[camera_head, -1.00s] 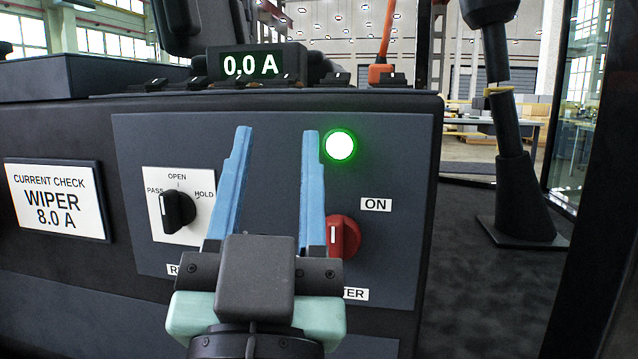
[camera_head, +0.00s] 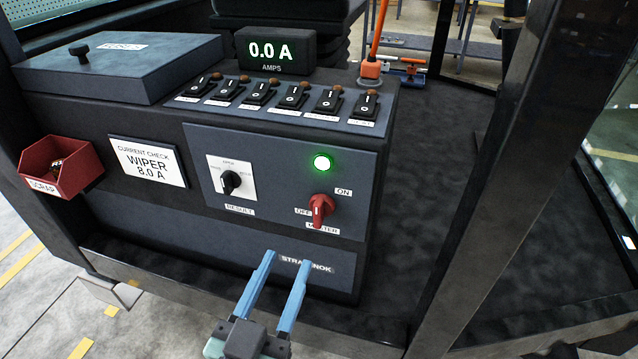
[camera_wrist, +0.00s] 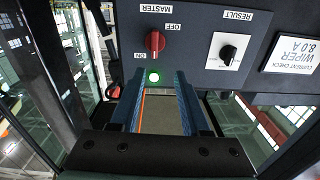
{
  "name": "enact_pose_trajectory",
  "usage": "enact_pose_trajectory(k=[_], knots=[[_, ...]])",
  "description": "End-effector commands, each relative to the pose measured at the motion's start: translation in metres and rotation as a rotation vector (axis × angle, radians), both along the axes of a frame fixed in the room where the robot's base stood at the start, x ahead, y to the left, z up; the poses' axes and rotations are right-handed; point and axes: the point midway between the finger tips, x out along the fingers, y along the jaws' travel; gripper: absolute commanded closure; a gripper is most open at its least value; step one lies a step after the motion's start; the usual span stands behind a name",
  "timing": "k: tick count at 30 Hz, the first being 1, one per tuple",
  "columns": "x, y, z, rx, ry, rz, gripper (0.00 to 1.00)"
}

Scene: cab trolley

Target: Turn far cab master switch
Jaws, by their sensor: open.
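The red master switch (camera_head: 320,209) is a round knob with a raised grip, low on the right of the grey panel (camera_head: 272,170). Labels read ON at its upper right, OFF at its left and MASTER below. Its grip looks roughly upright; I cannot tell which label it points to. It also shows in the wrist view (camera_wrist: 155,42), upside down. A green lamp (camera_head: 322,162) glows above it. My gripper (camera_head: 287,260) is open and empty, in front of the console below the switch and apart from it. It also shows in the wrist view (camera_wrist: 162,80).
A black result knob (camera_head: 230,182) sits left on the panel. Several rocker switches (camera_head: 292,97) line the ledge, under a display (camera_head: 275,48) reading 0.0 A. A red scrap bin (camera_head: 62,167) hangs at left. A dark cab post (camera_head: 510,170) stands at right.

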Motion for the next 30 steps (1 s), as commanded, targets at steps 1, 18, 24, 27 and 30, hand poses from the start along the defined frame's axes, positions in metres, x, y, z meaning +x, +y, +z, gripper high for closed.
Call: enact_pose_trajectory(k=[1, 18, 24, 27, 30], knots=[[-0.007, 0.002, 0.008, -0.013, 0.016, -0.003, 0.54], [0.029, -0.014, 0.005, -0.035, 0.026, -0.019, 0.54], [0.069, -0.026, 0.004, -0.036, 0.026, -0.017, 0.54], [0.084, -0.031, 0.003, -0.035, 0.027, -0.017, 0.54], [0.094, -0.035, 0.002, -0.036, 0.028, -0.017, 0.54]])
